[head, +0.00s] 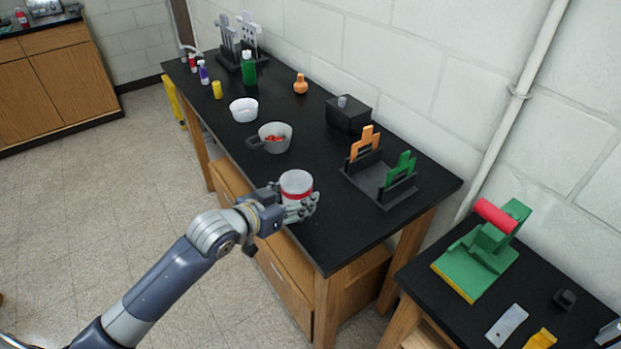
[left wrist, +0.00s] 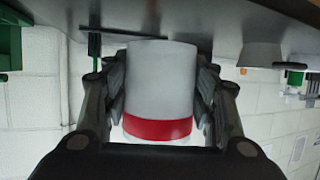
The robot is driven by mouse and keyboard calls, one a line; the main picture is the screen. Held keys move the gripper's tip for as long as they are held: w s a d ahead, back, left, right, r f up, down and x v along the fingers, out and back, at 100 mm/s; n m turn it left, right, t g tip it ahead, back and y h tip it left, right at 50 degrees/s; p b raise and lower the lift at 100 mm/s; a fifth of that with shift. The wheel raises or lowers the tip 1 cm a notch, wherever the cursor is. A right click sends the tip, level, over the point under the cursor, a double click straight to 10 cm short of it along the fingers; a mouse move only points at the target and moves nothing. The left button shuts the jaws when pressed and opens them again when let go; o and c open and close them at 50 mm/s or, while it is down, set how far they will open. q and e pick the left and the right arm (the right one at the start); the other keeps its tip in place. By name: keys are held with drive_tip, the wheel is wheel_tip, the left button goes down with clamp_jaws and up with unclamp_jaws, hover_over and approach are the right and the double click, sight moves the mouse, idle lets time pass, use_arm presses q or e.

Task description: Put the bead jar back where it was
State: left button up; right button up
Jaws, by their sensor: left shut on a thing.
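The bead jar (head: 297,186) is a pale grey-white jar with a red band near its top. It is upright at the front edge of the black table (head: 330,250). My left gripper (head: 299,207) is shut around its sides. In the left wrist view the jar (left wrist: 160,85) stands between the two fingers of my left gripper (left wrist: 163,95), with the table surface at the top of that picture. I cannot tell whether the jar's base touches the table. My right gripper is not in view.
Behind the jar stand a grey handled cup (head: 275,138) with red bits inside and a white bowl (head: 244,110). A black rack (head: 378,185) with orange and green pieces is to the right. A black box (head: 348,114) is near the wall. Table space between cup and rack is clear.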

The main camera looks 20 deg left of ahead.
use_arm(q)
drive_tip(key=w, duration=0.3)
drive_tip(key=w+p, duration=0.1)
drive_tip(key=w, duration=0.3)
drive_tip(key=w+f, duration=0.1)
drive_tip(key=w, duration=0.3)
drive_tip(key=shift+a, duration=0.1)
drive_tip(key=shift+w+p, duration=0.3)
drive_tip(key=shift+w, duration=0.4)
wheel_tip(320, 180, down, 3)
drive_tip(key=shift+s+r+p, duration=0.1)
drive_tip(key=shift+p, duration=0.35)
drive_tip(key=shift+f, duration=0.45)
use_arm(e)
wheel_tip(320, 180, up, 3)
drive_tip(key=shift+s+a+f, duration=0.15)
use_arm(q)
drive_tip(key=o, duration=1.1)
drive_tip(key=shift+f, duration=0.15)
